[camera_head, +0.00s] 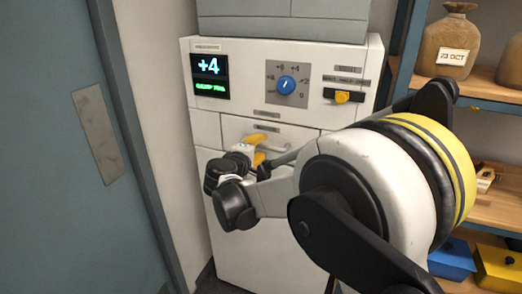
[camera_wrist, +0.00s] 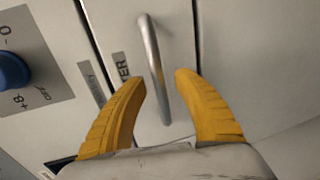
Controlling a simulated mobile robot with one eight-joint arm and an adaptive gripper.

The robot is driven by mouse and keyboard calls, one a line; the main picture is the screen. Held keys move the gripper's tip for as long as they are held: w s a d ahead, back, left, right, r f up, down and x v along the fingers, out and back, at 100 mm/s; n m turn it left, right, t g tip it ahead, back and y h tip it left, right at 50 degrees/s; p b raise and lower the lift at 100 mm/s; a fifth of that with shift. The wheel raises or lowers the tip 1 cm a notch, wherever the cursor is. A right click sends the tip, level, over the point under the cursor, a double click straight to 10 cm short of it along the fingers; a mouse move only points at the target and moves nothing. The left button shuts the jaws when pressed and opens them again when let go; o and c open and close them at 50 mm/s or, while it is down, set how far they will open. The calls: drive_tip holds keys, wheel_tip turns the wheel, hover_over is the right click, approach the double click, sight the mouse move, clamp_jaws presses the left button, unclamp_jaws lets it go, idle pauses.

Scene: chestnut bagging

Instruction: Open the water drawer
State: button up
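The water drawer (camera_head: 290,136) is a light panel in the upper front of the white machine, below the control panel. It looks closed. Its metal bar handle (camera_wrist: 154,70) stands out from the drawer front (camera_wrist: 120,28) in the wrist view. My gripper (camera_head: 258,149) is in front of the drawer in the head view. In the wrist view the yellow fingers of my gripper (camera_wrist: 160,82) are spread apart, with the handle's lower end in the gap between them. I cannot tell whether either finger touches the handle. My arm hides part of the drawer front in the head view.
The machine's panel holds a display (camera_head: 209,75) reading +4, a blue dial (camera_head: 286,85) and a yellow switch (camera_head: 343,97). A blue-grey door (camera_head: 50,150) is at left.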

drive_tip(key=shift+w, duration=0.2)
clamp_jaws()
drive_tip(key=f+v, duration=0.2)
drive_tip(key=v, duration=0.8)
drive_tip(key=s+f+v, duration=0.1)
drive_tip(key=f+v, duration=0.1)
drive_tip(key=v, duration=0.9)
drive_tip(key=shift+f+p, duration=0.2)
drive_tip(key=shift+p, duration=0.2)
unclamp_jaws()
drive_tip(key=v, duration=0.7)
drive_tip(key=shift+s+a, duration=0.15)
drive_tip(key=shift+s, duration=0.2)
